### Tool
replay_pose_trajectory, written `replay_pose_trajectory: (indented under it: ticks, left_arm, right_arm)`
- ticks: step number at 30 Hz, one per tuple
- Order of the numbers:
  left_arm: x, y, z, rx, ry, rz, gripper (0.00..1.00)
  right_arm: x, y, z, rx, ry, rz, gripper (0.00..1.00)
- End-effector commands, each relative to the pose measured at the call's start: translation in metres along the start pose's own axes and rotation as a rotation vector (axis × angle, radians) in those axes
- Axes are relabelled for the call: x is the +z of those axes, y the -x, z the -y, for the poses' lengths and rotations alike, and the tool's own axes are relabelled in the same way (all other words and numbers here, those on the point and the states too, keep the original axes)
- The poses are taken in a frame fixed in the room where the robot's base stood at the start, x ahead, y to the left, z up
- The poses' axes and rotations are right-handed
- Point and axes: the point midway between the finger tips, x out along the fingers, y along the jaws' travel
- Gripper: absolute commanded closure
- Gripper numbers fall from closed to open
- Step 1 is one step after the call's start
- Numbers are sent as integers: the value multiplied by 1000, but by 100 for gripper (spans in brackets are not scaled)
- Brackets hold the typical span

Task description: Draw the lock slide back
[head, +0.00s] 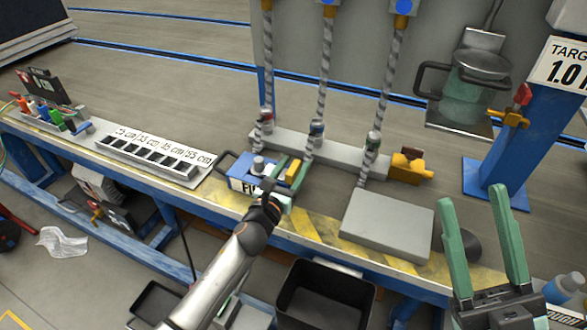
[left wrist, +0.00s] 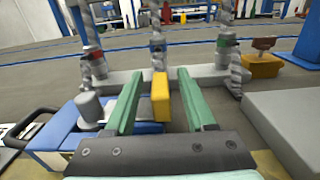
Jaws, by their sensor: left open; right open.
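A small yellow block (head: 293,172), which appears to be the lock slide, sits at the right end of a blue unit (head: 238,173) with a grey knob and a dark handle. My left gripper (head: 294,161) is open over the unit. In the left wrist view the yellow block (left wrist: 160,100) stands between the two green fingers, with a visible gap on each side. The gripper partly hides the unit's right side. My right gripper (head: 471,196) is open and empty at the lower right, apart from the unit.
Behind the unit, a grey rail (head: 330,150) carries several hanging hoses. A grey flat box (head: 388,224) lies to the right on the bench. A labelled slotted tray (head: 150,155) is to the left. A yellow clamp-like part (head: 408,167) sits at the rail's right end.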

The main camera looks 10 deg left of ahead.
Motion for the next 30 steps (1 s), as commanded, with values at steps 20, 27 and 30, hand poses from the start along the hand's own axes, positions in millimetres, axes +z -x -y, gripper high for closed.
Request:
replay_pose_trajectory:
  ticks: [20,27,30]
  left_arm:
    - [0,-3,0,0,1,-1,83]
    - [0,-3,0,0,1,-1,100]
    - [0,-3,0,0,1,-1,100]
  right_arm:
    - [1,0,2,-8,-2,2,50]
    - [1,0,1,-7,-1,1,50]
    - [1,0,1,-7,-1,1,50]
